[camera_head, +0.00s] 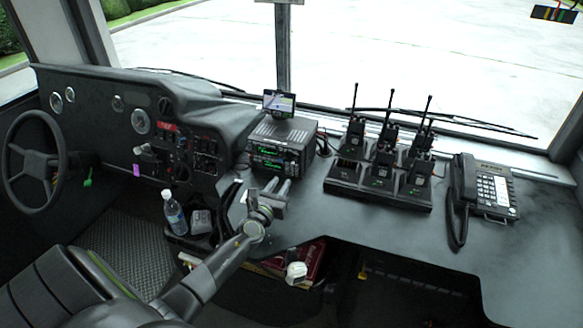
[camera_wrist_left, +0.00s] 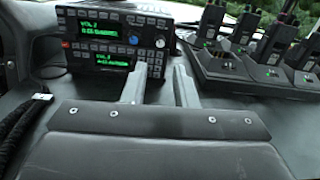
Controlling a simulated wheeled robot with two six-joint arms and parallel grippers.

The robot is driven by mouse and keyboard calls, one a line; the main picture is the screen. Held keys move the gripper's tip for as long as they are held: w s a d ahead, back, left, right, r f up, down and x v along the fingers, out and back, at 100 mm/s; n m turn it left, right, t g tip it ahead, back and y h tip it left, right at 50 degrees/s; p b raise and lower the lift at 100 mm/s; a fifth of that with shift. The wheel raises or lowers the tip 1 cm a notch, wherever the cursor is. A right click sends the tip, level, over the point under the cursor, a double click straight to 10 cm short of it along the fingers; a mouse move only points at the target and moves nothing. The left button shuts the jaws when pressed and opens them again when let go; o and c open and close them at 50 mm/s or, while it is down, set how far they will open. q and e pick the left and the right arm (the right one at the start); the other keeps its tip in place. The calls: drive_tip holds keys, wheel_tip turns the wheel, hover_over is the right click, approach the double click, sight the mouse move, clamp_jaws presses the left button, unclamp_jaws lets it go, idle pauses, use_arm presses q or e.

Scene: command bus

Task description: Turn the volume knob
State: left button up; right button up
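Two stacked radio units (camera_head: 268,150) with green lit displays stand on the dash counter. In the left wrist view the upper unit (camera_wrist_left: 90,22) has a round volume knob (camera_wrist_left: 160,43) at the right end of its face. The lower unit (camera_wrist_left: 88,66) is partly covered by my finger, so any knob at its right end is hidden. My left gripper (camera_head: 278,184) is in front of the radios, just short of their faces. In the left wrist view its two fingers (camera_wrist_left: 160,72) are apart with nothing between them. My right gripper is not in view.
A charger tray (camera_head: 345,180) with several handheld radios stands right of the radio units. A desk phone (camera_head: 490,190) sits farther right. A small screen (camera_head: 279,102) is above the radios. A water bottle (camera_head: 174,212) stands lower left, near the steering wheel (camera_head: 33,160).

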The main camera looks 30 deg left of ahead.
sight(293, 163)
use_arm(q)
drive_tip(key=b+x, duration=0.3)
drive_tip(key=x, duration=0.6)
drive_tip(key=shift+w, duration=0.3)
drive_tip(key=shift+c, duration=0.4)
clamp_jaws()
